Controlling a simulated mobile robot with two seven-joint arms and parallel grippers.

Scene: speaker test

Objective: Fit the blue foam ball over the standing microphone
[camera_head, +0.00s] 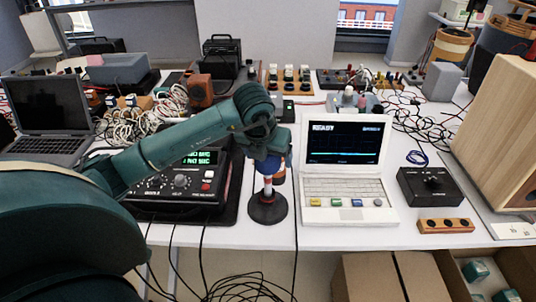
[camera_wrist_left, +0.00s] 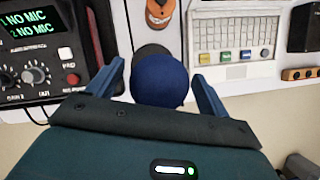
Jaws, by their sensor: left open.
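The blue foam ball (camera_wrist_left: 160,80) shows in the left wrist view between the two fingers of my left gripper (camera_wrist_left: 158,72). The fingers are open, one on each side of the ball. In the head view, my left gripper (camera_head: 270,163) hangs right over the standing microphone, hiding its top and most of the ball. My right gripper is not in view.
A black mixer (camera_head: 180,183) with a green "NO MIC" display is left of the microphone. A white laptop (camera_head: 346,215) reading "READY" is close on the right. An orange object (camera_wrist_left: 160,12) stands just behind. Cables hang over the table's front edge.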

